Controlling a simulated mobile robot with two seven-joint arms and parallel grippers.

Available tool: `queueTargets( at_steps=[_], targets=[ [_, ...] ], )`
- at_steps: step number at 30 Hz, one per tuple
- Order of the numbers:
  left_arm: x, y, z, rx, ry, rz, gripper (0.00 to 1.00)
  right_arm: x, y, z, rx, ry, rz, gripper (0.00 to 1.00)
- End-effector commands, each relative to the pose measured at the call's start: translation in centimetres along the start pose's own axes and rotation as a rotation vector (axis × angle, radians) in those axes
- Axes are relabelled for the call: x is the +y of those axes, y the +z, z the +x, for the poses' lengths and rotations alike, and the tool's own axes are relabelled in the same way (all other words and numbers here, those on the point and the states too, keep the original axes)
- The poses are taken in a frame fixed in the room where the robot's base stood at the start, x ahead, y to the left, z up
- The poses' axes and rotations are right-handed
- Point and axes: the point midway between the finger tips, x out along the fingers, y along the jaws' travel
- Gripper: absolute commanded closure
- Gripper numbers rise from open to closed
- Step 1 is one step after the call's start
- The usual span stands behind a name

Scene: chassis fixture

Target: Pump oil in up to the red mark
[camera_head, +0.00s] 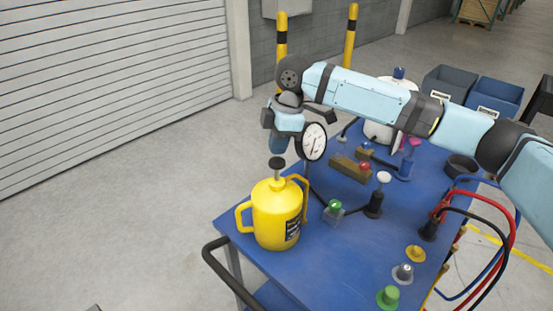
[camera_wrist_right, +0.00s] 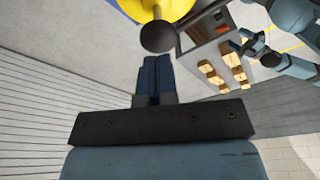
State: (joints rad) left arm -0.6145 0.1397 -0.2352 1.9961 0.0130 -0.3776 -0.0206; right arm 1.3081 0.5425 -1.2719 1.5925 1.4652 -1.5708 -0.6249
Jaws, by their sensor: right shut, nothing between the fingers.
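A yellow oil can (camera_head: 277,222) with side handles stands upright on the blue cart top, near its left corner. Its black pump knob (camera_head: 277,162) sits on top; the knob also shows in the right wrist view (camera_wrist_right: 157,37). My right gripper (camera_head: 278,150) points down just above the knob, shut and empty. Its closed fingers show in the right wrist view (camera_wrist_right: 153,62), apart from the knob in that picture. A round white-faced gauge (camera_head: 313,142) with a dark needle stands right beside the gripper. A red mark on it is too small to make out. My left gripper is out of view.
The blue cart top (camera_head: 330,270) also holds a green button (camera_head: 335,205), a white-topped black knob (camera_head: 383,178), a brown block with a red knob (camera_head: 350,168) and several coloured knobs at the front right. Red, blue and black hoses hang at the right edge.

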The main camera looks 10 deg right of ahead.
Motion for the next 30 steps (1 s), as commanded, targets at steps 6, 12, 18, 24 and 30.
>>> queueTargets(
  at_steps=[6,12,18,24,30],
  targets=[
    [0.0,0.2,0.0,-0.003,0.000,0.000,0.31,0.0,0.0,0.0,0.000,0.000,0.000,1.00],
    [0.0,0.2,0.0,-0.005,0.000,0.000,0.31,0.0,0.1,0.3,0.000,-0.001,0.000,1.00],
    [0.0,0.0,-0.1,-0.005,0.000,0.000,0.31,0.0,0.3,1.5,0.000,-0.001,0.000,1.00],
    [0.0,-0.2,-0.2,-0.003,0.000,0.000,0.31,0.0,0.5,2.3,0.000,0.001,0.000,1.00],
    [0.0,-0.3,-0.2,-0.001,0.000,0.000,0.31,0.0,0.6,2.9,0.000,-0.001,0.000,1.00]
  ],
)
